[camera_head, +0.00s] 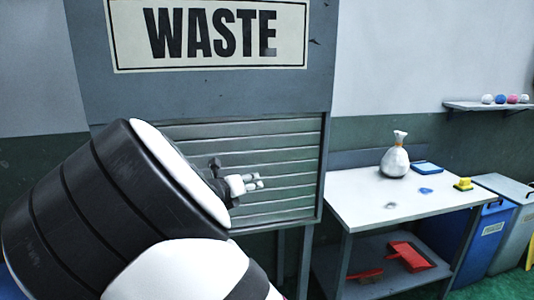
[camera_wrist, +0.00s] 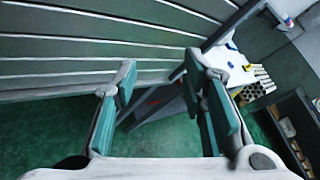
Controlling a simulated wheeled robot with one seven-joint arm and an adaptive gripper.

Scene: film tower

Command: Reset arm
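My gripper (camera_wrist: 160,70) is open in the wrist view, its two green-padded fingers apart with nothing held between them. In the head view, my gripper (camera_head: 256,181) is small and partly hidden behind my large black and white arm. It is in front of the grey slatted shutter (camera_head: 285,150) of the unit marked WASTE. The shutter also shows in the wrist view (camera_wrist: 60,50), behind and left of the fingers. I cannot tell whether the gripper touches the slats.
A white table (camera_head: 420,205) stands at the right with a tied white bag (camera_head: 396,160), a blue tray (camera_head: 427,167) and a yellow item (camera_head: 463,184) on it. A red dustpan (camera_head: 409,256) lies on its lower shelf. A blue bin (camera_head: 485,238) stands beyond.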

